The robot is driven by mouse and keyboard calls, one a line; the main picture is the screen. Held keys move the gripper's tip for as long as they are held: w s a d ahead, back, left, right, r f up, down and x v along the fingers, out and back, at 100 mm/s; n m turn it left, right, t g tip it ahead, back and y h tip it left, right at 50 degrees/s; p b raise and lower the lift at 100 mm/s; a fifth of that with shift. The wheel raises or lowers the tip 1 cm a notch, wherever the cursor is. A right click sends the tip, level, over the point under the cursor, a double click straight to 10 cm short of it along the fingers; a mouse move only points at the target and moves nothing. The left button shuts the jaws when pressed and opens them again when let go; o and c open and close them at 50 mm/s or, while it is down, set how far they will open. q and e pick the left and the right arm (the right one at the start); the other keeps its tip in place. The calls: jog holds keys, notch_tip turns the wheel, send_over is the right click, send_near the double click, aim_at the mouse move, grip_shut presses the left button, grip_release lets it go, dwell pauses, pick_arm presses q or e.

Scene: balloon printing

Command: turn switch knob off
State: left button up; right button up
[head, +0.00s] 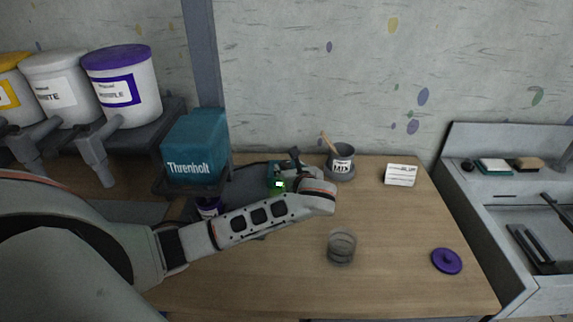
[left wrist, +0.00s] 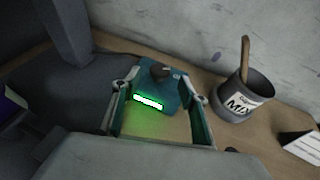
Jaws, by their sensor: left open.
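The switch knob (left wrist: 160,72) is a dark round knob on a teal panel (left wrist: 172,94) with a lit green display (left wrist: 148,102), in the left wrist view. My left gripper (left wrist: 164,88) is open, with one finger on each side of the panel and knob; the jaws hold nothing that I can see. Whether a finger touches the panel is unclear. In the head view, my left gripper (head: 290,170) is at the same spot, and my arm partly hides the panel; the green display (head: 279,184) glows there. The knob is hard to make out in that view.
A teal Threnholt box (head: 195,150) stands left of the gripper. A grey mix cup (head: 341,160) with a wooden stick stands close on the right. A white card (head: 400,175), glass jar (head: 341,246) and purple lid (head: 446,261) are on the table (head: 400,285).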

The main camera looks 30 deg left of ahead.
aim_at(286, 164)
pick_arm(q)
jog(key=x, duration=0.3)
jog(key=shift+w+a+f, duration=0.1)
jog(key=shift+w+a, duration=0.1)
jog(key=shift+a, duration=0.05)
jog(key=shift+w+a+f, duration=0.2)
jog(key=shift+a, duration=0.05)
jog(key=c, duration=1.1)
